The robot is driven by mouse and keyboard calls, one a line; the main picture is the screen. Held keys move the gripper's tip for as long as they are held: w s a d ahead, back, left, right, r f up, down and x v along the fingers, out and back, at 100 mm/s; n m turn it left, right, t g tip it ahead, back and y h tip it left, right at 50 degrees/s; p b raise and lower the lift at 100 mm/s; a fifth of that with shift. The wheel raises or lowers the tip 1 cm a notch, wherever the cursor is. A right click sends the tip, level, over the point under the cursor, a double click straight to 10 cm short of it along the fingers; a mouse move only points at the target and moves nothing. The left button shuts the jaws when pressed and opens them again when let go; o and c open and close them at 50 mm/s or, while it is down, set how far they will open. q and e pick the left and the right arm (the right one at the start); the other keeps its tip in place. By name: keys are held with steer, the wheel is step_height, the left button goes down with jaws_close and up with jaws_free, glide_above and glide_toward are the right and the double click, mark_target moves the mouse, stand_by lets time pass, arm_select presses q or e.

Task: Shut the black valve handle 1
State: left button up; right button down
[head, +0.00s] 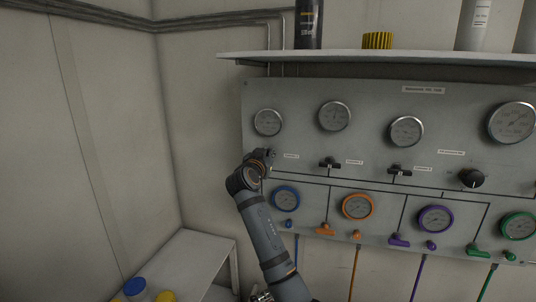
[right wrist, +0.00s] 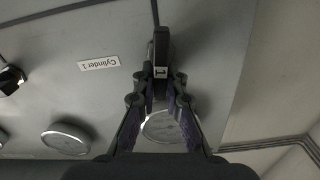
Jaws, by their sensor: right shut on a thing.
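The black valve handle 1 (right wrist: 161,50) shows in the right wrist view, with a white "1" on its end. It looks roughly in line with the thin dark line on the panel above it. My right gripper (right wrist: 161,84) is shut on its end, a finger on each side. In the head view my right gripper (head: 265,157) is at the panel's left side, below the upper left gauge, and hides most of the handle. A small part at the bottom edge, beside my right arm, may be my left gripper (head: 262,297); its fingers cannot be made out.
The grey panel (head: 290,92) carries several gauges and two more black handles (head: 330,163) (head: 400,170) to the right. A black knob (head: 471,178) is further right. A shelf (head: 380,57) juts out above. A white bench (head: 190,262) with coloured lids stands lower left.

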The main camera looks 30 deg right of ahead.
steer(key=shift+f+b, duration=0.15)
steer(key=shift+b, duration=0.3)
steer(key=shift+s+d+f+m+b, duration=0.2)
steer(key=shift+f+m+b, duration=0.1)
steer(key=shift+m+b, duration=2.75)
steer(key=shift+s+d+f+m+b, duration=0.2)
steer(key=shift+f+m+b, duration=0.15)
steer(key=shift+m+b, duration=2.65)
steer(key=shift+s+d+f+m+b, duration=0.25)
steer(key=shift+m+b, duration=1.6)
steer(key=shift+b, duration=2.35)
steer(key=shift+a, duration=0.1)
steer(key=c, duration=1.4)
jaws_free()
